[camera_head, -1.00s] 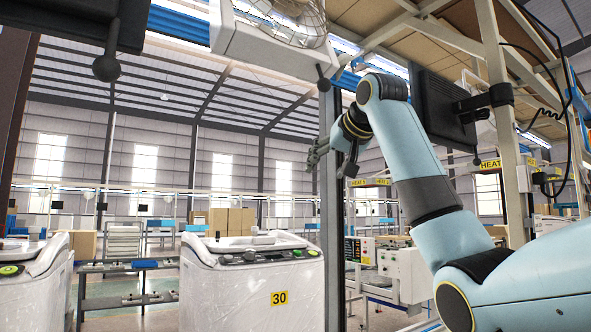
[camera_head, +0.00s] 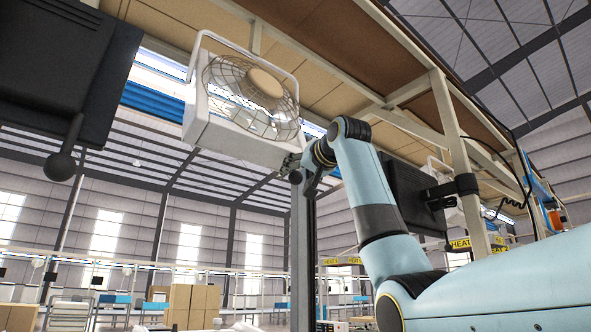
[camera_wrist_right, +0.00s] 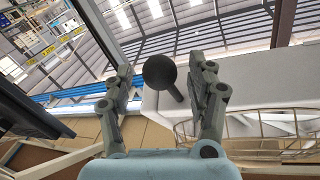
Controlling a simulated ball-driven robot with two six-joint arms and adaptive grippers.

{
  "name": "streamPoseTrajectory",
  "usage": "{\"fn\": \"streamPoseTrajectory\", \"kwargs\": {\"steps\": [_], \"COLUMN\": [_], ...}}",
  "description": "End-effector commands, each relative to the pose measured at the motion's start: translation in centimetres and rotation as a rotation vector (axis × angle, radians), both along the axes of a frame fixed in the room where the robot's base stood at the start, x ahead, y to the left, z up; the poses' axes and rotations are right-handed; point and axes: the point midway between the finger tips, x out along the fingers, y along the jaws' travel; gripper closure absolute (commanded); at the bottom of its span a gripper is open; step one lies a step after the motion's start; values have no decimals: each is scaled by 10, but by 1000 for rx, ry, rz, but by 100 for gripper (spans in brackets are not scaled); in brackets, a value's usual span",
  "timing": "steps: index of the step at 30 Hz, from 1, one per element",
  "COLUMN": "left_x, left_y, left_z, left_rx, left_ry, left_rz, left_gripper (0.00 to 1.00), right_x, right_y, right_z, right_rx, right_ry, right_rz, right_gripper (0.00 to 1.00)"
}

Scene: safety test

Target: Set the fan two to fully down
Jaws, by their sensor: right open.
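A white fan (camera_head: 205,130) with a round wire cage hangs overhead, left of centre in the head view. Its white housing and wire cage also fill the lower right of the right wrist view (camera_wrist_right: 270,85). A dark ball-ended lever (camera_wrist_right: 160,72) sticks out beside the housing. My right gripper (camera_head: 297,168) is at the lower right corner of the fan. In the wrist view my right gripper (camera_wrist_right: 160,92) is open, with a finger on each side of the ball and visible gaps to both. In the head view the lever is hard to tell from the gripper. My left gripper is out of view.
A dark box (camera_head: 65,65) with its own ball-ended lever (camera_head: 62,163) hangs at the upper left. A dark panel (camera_head: 415,190) on a post stands behind my right arm. A beige overhead frame (camera_head: 455,140) runs above right. Cardboard boxes (camera_head: 190,305) sit far below.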

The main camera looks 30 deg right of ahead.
Motion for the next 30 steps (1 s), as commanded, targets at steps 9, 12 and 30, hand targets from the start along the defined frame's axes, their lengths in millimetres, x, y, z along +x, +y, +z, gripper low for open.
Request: {"fn": "streamPoseTrajectory", "kwargs": {"steps": [9, 12, 30], "left_x": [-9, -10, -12], "left_y": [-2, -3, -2], "left_z": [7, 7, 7], "left_rx": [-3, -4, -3], "left_ry": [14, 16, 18], "left_rz": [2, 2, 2], "left_gripper": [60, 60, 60], "right_x": [16, 16, 15], "right_y": [-2, -2, -2], "right_z": [-1, -1, -1], "right_rx": [-1, -1, -1], "right_ry": [0, 0, 0], "right_rz": [0, 0, 0], "right_gripper": [43, 43, 100]}}
